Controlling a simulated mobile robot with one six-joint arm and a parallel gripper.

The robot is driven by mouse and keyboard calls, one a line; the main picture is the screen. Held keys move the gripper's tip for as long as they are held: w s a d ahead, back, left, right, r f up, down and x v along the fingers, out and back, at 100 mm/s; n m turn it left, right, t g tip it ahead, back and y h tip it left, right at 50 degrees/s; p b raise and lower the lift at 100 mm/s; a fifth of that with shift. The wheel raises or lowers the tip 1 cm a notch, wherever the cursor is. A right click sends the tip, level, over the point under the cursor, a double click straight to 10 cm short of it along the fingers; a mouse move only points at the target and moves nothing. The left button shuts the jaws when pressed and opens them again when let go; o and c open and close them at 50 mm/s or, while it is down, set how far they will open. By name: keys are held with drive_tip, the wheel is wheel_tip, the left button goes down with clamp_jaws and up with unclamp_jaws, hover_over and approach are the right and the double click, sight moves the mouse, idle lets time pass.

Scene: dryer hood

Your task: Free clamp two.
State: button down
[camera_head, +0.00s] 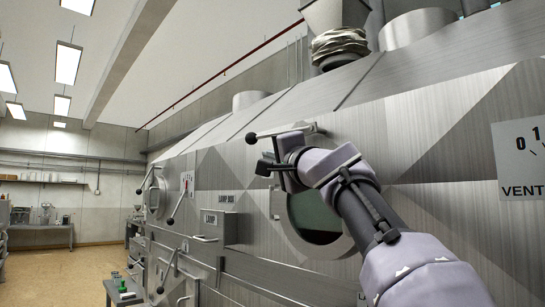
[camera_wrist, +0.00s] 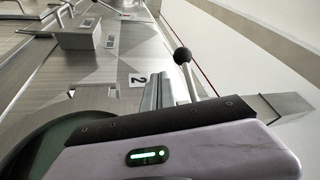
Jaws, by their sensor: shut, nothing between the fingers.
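Clamp two's lever (camera_head: 285,132) has a dark ball knob and sticks out leftward from the hood wall, just above the round window (camera_head: 312,215). In the wrist view its ball knob (camera_wrist: 182,55) and metal bracket stand beside a plate marked 2 (camera_wrist: 137,79). My gripper (camera_head: 264,166) is shut and empty just below the lever.
A lamp box (camera_head: 212,226) juts from the wall left of the window. Another round port (camera_head: 156,196) with levers is farther along. A small table (camera_head: 124,292) stands low at the left. The floor beyond is open.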

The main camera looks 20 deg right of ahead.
drive_tip(key=s+f+b, duration=0.6)
drive_tip(key=s+b, duration=0.1)
drive_tip(key=s, duration=0.1)
drive_tip(key=shift+s+d+b, duration=0.3)
drive_tip(key=shift+b, duration=0.05)
